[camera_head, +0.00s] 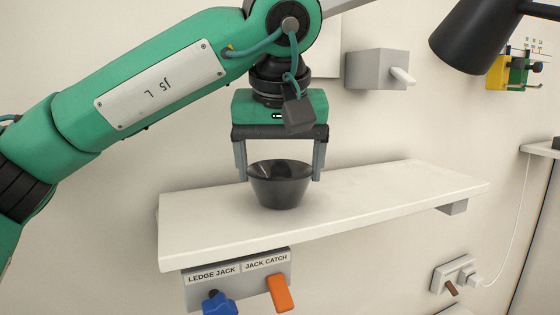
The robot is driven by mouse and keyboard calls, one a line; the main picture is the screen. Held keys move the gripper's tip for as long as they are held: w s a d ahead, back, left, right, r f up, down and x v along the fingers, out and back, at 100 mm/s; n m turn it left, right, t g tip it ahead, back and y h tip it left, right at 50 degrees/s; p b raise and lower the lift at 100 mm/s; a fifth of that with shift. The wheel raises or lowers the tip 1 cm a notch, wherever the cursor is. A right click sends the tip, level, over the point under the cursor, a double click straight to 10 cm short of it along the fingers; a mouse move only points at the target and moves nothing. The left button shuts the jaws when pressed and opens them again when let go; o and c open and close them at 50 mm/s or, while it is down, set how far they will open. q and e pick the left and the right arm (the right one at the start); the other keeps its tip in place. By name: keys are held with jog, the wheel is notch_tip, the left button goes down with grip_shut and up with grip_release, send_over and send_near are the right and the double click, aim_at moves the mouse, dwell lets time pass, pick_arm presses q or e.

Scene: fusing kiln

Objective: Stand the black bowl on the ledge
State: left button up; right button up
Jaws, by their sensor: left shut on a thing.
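The black bowl (280,190) is upright at the white ledge (400,190), over its left-middle part. My left gripper (280,176) points down from above, with one finger on each side of the bowl near its rim, and is shut on it. The bowl's base appears at the ledge surface; I cannot tell for sure whether it touches. The back of the bowl's outside is hidden. My right gripper is not in view.
Below the ledge is a panel (240,277) labelled "LEDGE JACK" and "JACK CATCH", with a blue knob (218,303) and an orange lever (280,293). A grey wall box (376,70) and a black lamp-like shade (475,38) are above. The ledge's right part is clear.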

pick_arm(q)
jog(key=shift+f, duration=0.15)
jog(key=o, duration=0.9)
jog(key=p+v, duration=0.1)
jog(key=v, duration=0.4)
jog(key=w+p+v, duration=0.1)
jog(key=v, duration=1)
jog(key=shift+r+p, duration=0.4)
jog(key=shift+r, duration=0.15)
